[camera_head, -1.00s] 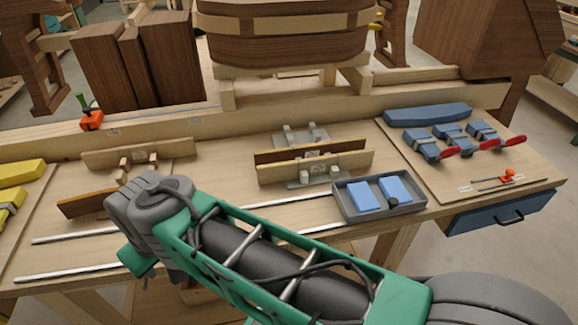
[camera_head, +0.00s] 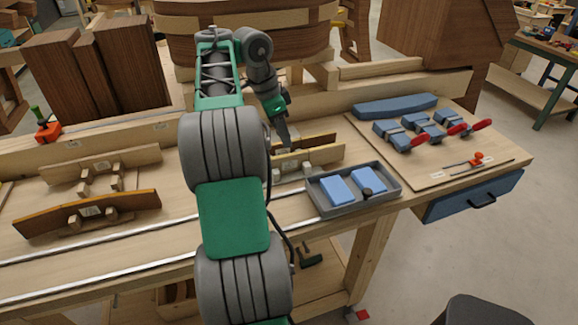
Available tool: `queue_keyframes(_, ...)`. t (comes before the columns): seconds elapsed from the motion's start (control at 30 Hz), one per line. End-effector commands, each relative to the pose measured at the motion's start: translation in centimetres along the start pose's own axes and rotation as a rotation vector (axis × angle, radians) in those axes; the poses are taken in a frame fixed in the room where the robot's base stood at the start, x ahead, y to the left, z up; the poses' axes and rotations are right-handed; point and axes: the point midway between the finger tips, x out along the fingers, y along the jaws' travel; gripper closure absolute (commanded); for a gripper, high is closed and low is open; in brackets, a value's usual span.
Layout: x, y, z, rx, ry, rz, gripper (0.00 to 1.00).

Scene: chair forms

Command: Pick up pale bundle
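In the head view, a pale wooden strip (camera_head: 318,158) stands in front of a darker brown strip (camera_head: 318,142) in the middle fixture on the workbench. Another pale strip (camera_head: 98,166) stands in the left fixture, behind a brown strip (camera_head: 85,212). I cannot tell for sure which pale piece is the bundle. My gripper (camera_head: 286,143) points down over the left end of the middle strips. It is small and dark here, so its finger opening and any contact are unclear. My arm hides the bench left of the middle fixture.
A grey tray (camera_head: 385,194) with blue blocks is in front, right of the middle fixture. A board (camera_head: 415,172) with blue blocks and red-handled tools lies at the right. An orange clamp (camera_head: 47,128) stands at the left. Metal rails (camera_head: 100,245) run along the bench front.

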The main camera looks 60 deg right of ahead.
Motion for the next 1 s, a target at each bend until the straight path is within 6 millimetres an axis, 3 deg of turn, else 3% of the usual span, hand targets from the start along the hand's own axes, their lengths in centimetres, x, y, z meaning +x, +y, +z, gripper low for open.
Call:
queue_keyframes(0.03,1.4,0.0,0.2,0.000,0.000,0.001,0.60)
queue_keyframes(0.2,3.4,0.0,0.3,-0.003,0.001,-0.001,0.60)
queue_keyframes(0.4,7.0,0.0,0.6,-0.005,0.001,-0.001,0.60)
queue_keyframes(0.67,6.9,0.0,0.4,-0.007,0.001,-0.002,0.60)
queue_keyframes(1.0,6.9,0.0,0.4,-0.008,0.002,-0.001,0.88)
